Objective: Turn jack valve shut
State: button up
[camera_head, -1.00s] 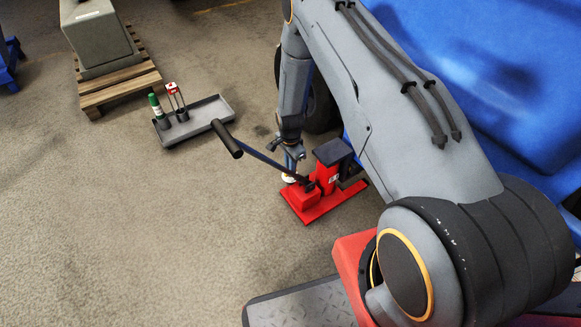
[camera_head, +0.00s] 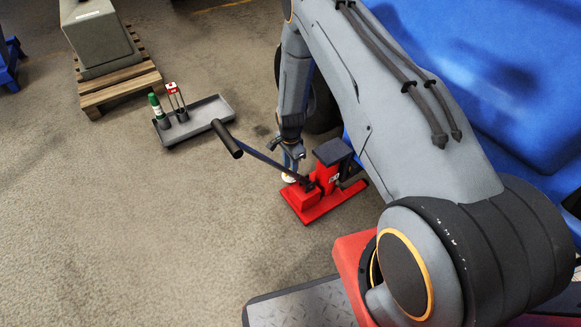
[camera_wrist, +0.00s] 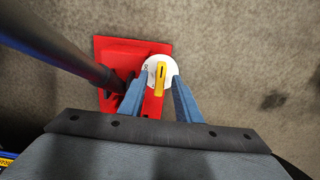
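The red jack (camera_head: 318,194) stands on the floor beside the blue machine, with a long black-gripped handle (camera_head: 228,140) slanting up to the left. In the wrist view, the jack's red base (camera_wrist: 120,52) lies below my gripper. Its valve is a yellow lever (camera_wrist: 160,76) on a round white dial (camera_wrist: 150,68). My gripper (camera_wrist: 155,84) points down over the dial. Its two blue fingers are apart, one on each side of the yellow lever, with gaps visible. In the head view my gripper (camera_head: 292,160) is at the jack's left end, and the lever is hidden there.
The jack handle (camera_wrist: 60,50) passes close on the left of my gripper. A grey tray (camera_head: 212,112) with a green bottle (camera_head: 157,106) and a red-topped item (camera_head: 173,86) lies farther back. A wooden pallet (camera_head: 118,88) carries a grey block. The left floor is clear.

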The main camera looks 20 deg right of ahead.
notch_tip(320, 180, up, 8)
jog(key=shift+f+p, duration=0.2)
jog(key=shift+p, duration=0.8)
